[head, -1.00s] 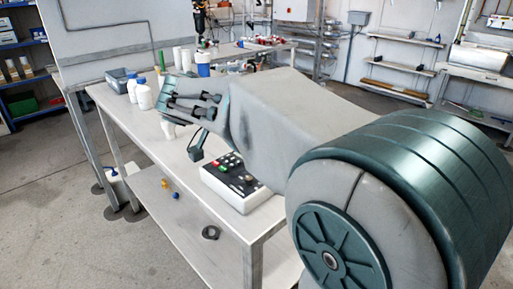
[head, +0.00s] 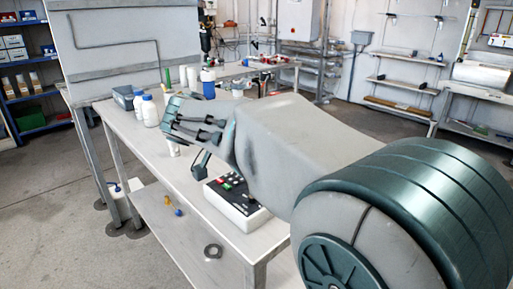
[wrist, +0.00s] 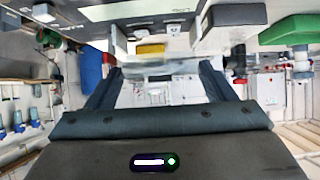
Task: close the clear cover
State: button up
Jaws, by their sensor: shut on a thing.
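My gripper (wrist: 160,72) shows from behind in the wrist view, its two dark fingers on either side of a pale, see-through strip. This strip looks like an edge of the clear cover (wrist: 160,66), and the fingers are closed on it. How far the cover stands open cannot be told. In the head view my gripper (head: 170,122) is above the long bench, at its middle. My arm hides much of what lies behind it there, and I cannot make out the cover in that view.
A white control box with coloured buttons (head: 238,204) sits on the bench (head: 180,182), close below my arm. White bottles with blue caps (head: 150,112) and a grey bin (head: 123,97) stand at its far left. A dark ring (head: 213,251) lies on the lower shelf.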

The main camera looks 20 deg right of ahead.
jog(key=shift+s+a+f, duration=0.1)
jog(key=shift+a+f, duration=0.15)
jog(key=shift+f, duration=0.6)
jog(key=o, duration=1)
jog(key=v, duration=0.3)
jog(key=p+v, duration=0.1)
jog(key=v, duration=0.2)
jog(key=shift+d+r, duration=0.1)
jog(key=shift+r, duration=0.3)
jog(key=shift+a+r+p, duration=0.35)
jog(key=shift+r, duration=0.3)
jog(key=shift+a+r, duration=0.3)
jog(key=shift+a, duration=0.1)
